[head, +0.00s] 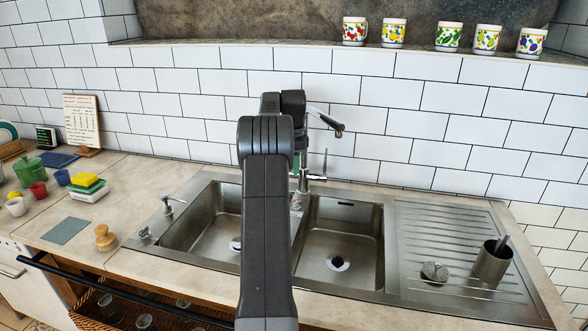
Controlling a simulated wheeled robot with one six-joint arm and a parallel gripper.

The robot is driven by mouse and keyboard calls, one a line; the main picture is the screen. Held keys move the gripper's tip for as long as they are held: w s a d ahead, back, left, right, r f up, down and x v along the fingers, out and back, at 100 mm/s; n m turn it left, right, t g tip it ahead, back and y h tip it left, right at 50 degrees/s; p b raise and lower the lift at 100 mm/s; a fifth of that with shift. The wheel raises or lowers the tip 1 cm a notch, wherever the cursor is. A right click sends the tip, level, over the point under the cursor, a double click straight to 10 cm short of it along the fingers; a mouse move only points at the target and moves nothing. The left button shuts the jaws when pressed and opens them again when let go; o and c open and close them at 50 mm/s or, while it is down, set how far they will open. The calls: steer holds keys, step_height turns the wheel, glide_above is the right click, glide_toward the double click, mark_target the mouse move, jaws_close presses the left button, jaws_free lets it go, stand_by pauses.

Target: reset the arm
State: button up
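My arm rises through the middle of the head view, over the double-bowl steel sink (392,250). It bends at the elbow in front of the white tiled wall, with a dark link behind the bend. My gripper cannot be made out; it seems hidden behind my own arm. No held object shows.
A chrome tap (301,190) stands behind the sink, partly covered by my arm. A metal cup (492,262) and a scrubber (434,272) are on the drainboard. Sponges (88,186), a green pot (28,171) and a brush (105,238) are at left. Several mugs (448,37) line the ledge.

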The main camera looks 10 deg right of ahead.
step_height(320, 180, down, 14)
steer(key=shift+p, duration=0.5)
stand_by(0.5)
